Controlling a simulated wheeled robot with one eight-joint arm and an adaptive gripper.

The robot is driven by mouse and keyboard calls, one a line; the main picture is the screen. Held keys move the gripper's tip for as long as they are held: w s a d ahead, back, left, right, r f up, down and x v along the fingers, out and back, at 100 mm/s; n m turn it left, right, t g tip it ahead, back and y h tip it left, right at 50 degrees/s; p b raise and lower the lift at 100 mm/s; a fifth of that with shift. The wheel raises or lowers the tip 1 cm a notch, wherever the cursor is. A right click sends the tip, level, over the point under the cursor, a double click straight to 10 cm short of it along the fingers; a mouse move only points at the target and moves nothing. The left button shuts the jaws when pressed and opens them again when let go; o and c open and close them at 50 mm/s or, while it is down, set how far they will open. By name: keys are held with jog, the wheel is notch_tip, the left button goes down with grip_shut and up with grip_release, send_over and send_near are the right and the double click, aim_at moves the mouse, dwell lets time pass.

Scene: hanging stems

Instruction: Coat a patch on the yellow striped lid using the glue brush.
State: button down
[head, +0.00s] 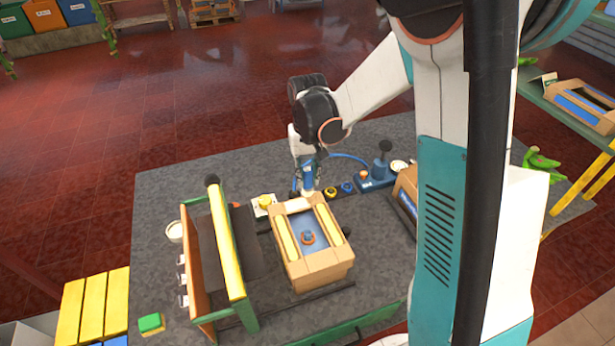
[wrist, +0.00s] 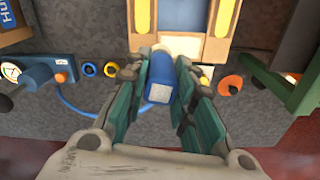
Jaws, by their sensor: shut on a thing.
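The yellow striped lid (head: 328,222) is on a cardboard box (head: 318,270) on the grey table. It has two yellow strips, a blue-grey panel between them and an orange ring on that panel. Part of it shows at the top of the wrist view (wrist: 222,18). My gripper (head: 306,178) is shut on the blue glue brush (wrist: 160,82), over the back edge of the box. The fingers (wrist: 162,66) lie on both sides of the brush. The pale brush end points down near the lid's back edge; I cannot tell whether it touches.
Left of the box stands a wooden frame with a yellow bar (head: 228,250). A yellow button (head: 265,203) sits behind the box. A blue pump unit (head: 380,170) with a hose and another cardboard box (head: 407,188) stand right.

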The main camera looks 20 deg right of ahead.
jog(key=shift+d+r, duration=0.15)
jog(key=shift+r, duration=0.4)
jog(key=shift+r+p, duration=1.05)
jog(key=shift+r, duration=0.55)
